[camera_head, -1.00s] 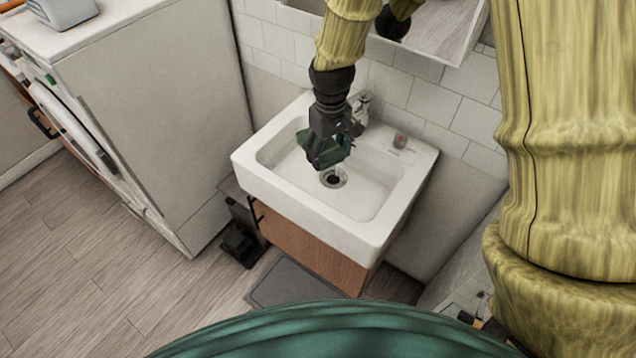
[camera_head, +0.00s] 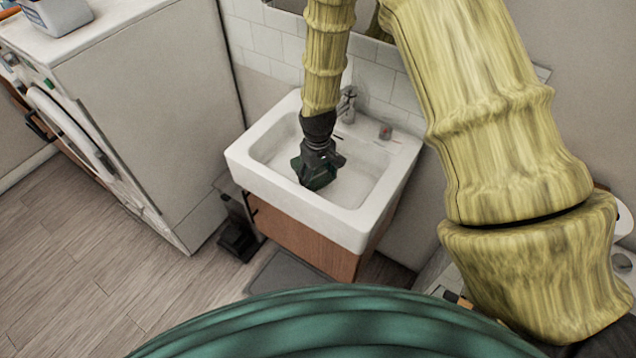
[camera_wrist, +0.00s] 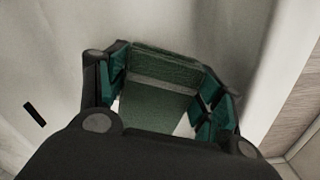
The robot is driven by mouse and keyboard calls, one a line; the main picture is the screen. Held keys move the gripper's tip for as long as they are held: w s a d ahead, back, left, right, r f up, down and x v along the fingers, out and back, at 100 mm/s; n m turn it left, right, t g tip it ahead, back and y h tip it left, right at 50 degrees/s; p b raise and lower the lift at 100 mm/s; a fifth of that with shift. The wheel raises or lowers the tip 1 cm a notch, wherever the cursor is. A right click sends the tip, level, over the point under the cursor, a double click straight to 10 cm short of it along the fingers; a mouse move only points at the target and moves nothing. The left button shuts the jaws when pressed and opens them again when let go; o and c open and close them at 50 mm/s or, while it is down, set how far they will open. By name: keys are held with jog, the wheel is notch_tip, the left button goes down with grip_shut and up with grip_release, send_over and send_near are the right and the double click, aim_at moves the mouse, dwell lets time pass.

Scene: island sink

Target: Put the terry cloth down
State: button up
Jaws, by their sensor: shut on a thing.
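The terry cloth is a dark green piece (camera_wrist: 158,100) with a lighter stripe across it, held between the fingers of my gripper (camera_wrist: 165,92) in the wrist view. In the head view my gripper (camera_head: 318,168) is over the basin of the white sink (camera_head: 300,228), near its front left part. The gripper is shut on the cloth. In the head view the cloth is hard to tell from the green fingers. I cannot tell whether the cloth touches the basin.
A faucet (camera_head: 347,104) stands at the sink's back, with a small grey and red item (camera_head: 385,132) on the rim to its right. A wooden cabinet (camera_head: 300,240) is under the sink. A white washing machine (camera_head: 150,120) stands at left. A black bin (camera_head: 236,238) is on the floor.

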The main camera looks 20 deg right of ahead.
jog(key=shift+s+f+p, duration=0.2)
jog(key=shift+f+p, duration=0.3)
jog(key=shift+f, duration=0.95)
jog(key=shift+w+f, duration=0.1)
jog(key=shift+f, duration=0.45)
jog(key=shift+f, duration=0.1)
jog(key=shift+f, duration=0.1)
jog(key=o, duration=0.8)
jog(key=shift+r, duration=0.25)
jog(key=shift+r+b, duration=1.55)
jog(key=shift+r, duration=4.4)
jog(key=shift+a+f, duration=0.1)
